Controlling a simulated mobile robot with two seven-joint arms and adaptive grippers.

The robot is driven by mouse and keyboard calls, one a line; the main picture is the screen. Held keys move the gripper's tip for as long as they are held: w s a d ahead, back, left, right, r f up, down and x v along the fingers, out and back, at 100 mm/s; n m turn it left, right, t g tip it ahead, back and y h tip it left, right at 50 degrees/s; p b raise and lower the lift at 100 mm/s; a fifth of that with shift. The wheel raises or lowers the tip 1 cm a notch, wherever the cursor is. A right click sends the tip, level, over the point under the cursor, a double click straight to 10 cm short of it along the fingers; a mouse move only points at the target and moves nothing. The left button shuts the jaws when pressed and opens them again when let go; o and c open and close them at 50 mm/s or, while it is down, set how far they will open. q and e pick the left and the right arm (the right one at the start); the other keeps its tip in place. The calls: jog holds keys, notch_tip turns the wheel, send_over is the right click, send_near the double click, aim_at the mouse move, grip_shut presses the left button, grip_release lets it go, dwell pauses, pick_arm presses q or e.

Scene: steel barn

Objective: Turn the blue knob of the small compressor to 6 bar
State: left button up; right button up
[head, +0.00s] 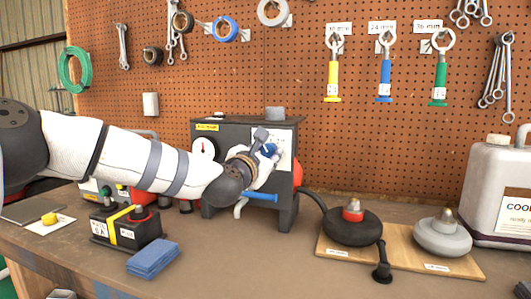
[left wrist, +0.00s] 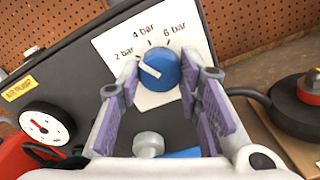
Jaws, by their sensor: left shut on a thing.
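The blue knob (left wrist: 163,69) sits on the white scale plate (left wrist: 113,45) of the dark compressor (head: 235,130). The plate reads 2 bar, 4 bar and 6 bar. In the left wrist view the knob's white pointer slants up and left, towards the 2 bar side. My left gripper (head: 266,155) reaches the front of the compressor and is shut on the knob, with a purple pad on each side of it. In the head view the gripper partly hides the knob and plate. My right gripper is in neither view.
A round gauge (head: 203,149) is left of my gripper on the compressor. A black battery box (head: 125,228) and blue cloths (head: 153,259) lie in front.

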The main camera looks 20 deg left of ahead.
pick_arm(q)
jog(key=m+p, duration=0.1)
jog(key=m, duration=0.3)
jog(key=shift+r+m, duration=0.15)
jog(key=shift+m, duration=0.15)
jog(key=m, duration=0.2)
jog(key=shift+m, duration=0.4)
jog(key=m, duration=0.2)
jog(key=shift+m, duration=2.9)
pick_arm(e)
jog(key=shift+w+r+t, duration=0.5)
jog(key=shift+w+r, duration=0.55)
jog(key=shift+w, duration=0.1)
pick_arm(q)
jog(key=shift+a, duration=0.1)
jog(key=o, duration=1.2)
jog(key=shift+c, duration=0.2)
jog(key=shift+s, duration=0.1)
